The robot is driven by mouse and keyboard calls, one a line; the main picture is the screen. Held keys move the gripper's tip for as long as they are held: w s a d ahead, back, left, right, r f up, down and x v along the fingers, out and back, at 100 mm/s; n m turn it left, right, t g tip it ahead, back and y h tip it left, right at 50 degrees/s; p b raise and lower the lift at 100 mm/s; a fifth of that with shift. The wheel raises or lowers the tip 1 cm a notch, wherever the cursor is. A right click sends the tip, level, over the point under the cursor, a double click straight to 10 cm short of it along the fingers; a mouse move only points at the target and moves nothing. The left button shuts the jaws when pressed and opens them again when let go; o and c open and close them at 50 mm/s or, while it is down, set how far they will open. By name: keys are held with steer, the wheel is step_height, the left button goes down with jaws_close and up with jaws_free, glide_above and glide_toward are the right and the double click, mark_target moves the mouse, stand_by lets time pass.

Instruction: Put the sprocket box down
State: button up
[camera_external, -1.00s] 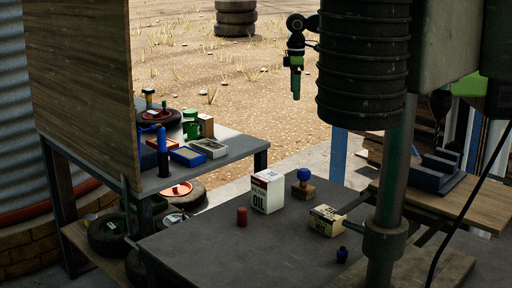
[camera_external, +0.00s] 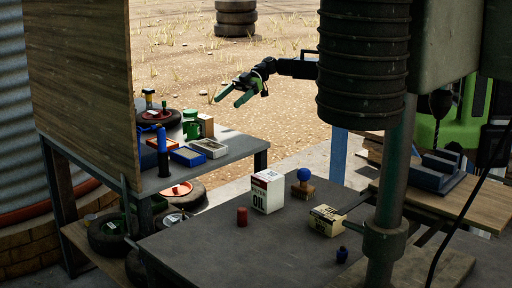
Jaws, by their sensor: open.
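My gripper (camera_external: 229,101) has green fingers spread open with nothing between them. It is in the air beyond the tables, above the gap between the left bench and the front table. A small cream box with dark lettering (camera_external: 326,221) lies on the front table, near the drill column. A white box marked FILTER OIL (camera_external: 267,192) stands upright on the same table. I cannot read the word sprocket on either box. A brown box (camera_external: 206,124) stands on the left bench beside a green mug (camera_external: 192,130). My gripper touches none of these.
The front table (camera_external: 200,250) also bears a red cylinder (camera_external: 242,216), a blue-knobbed wooden block (camera_external: 303,184) and a small blue bottle (camera_external: 342,254). The drill press column (camera_external: 393,180) and ribbed motor (camera_external: 364,65) stand in front.

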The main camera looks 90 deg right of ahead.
mark_target(206, 119)
steer(key=b+x, duration=0.1)
steer(key=x, duration=0.2)
steer(key=d+f+b+x, duration=0.1)
steer(key=b+x, duration=0.1)
steer(key=x, duration=0.2)
steer(key=f+b+x, duration=0.1)
steer(key=x, duration=0.2)
steer(key=shift+w+d+b, duration=0.15)
steer(key=shift+w+b, duration=0.15)
steer(key=shift+w+a+f, duration=0.15)
steer(key=shift+w+a, duration=0.2)
steer(key=shift+a, duration=0.05)
steer(key=b+x, duration=0.2)
steer(key=x, duration=0.3)
steer(key=shift+w+f, duration=0.2)
steer(key=shift+r, duration=0.1)
steer(key=c, duration=1.7)
step_height(206, 119, up, 5)
steer(key=p, duration=0.4)
steer(key=shift+p, duration=0.3)
steer(key=s+d+r+p, duration=0.1)
steer(key=d+r+p, duration=0.1)
steer(key=d, duration=0.1)
steer(key=s+d+r+p, duration=0.2)
steer(key=d, duration=0.2)
steer(key=s+d+r+p, duration=0.2)
steer(key=d, duration=0.1)
steer(key=shift+s+d, duration=0.25)
